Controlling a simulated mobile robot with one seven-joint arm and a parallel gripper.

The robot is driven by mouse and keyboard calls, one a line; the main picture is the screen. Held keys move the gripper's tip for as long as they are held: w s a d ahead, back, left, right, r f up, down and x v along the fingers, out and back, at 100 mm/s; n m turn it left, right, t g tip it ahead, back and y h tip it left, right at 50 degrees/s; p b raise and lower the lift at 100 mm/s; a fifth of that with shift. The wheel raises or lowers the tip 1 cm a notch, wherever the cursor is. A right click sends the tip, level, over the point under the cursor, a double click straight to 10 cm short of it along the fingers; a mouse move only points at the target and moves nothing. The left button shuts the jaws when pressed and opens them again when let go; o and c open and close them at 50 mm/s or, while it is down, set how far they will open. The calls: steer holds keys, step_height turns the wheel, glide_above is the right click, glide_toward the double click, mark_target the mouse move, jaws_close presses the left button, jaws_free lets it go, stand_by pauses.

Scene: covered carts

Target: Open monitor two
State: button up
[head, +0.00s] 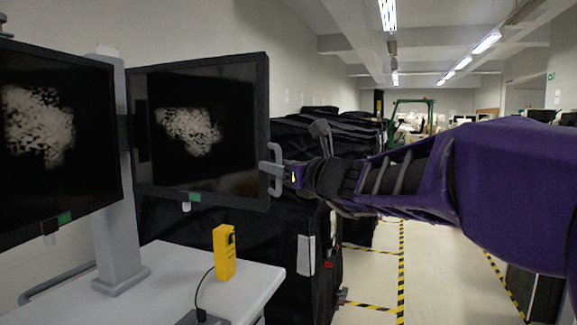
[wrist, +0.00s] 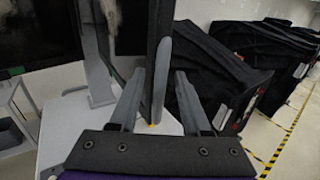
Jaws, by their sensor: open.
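Two dark flat monitors hang on a grey column (head: 116,190) over a white cart. The right monitor (head: 235,120) stands angled, with a pale speckled picture on its screen and a small green tag at its lower edge. The left monitor (head: 60,135) is nearer and cut off by the frame. No number shows on either. My gripper (head: 268,170) is open at the right monitor's right edge. In the wrist view the monitor's dark edge (wrist: 160,28) runs down between the spread fingers, with a grey curved piece in front of it. I cannot tell whether the fingers touch it.
A yellow box-shaped device (head: 224,255) with a cable stands on the white cart top (head: 262,278). Black covered carts (head: 290,240) stand behind the right monitor. A pale floor aisle with yellow-black tape (head: 402,260) lies open to the right.

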jaws_close()
stand_by(1.4)
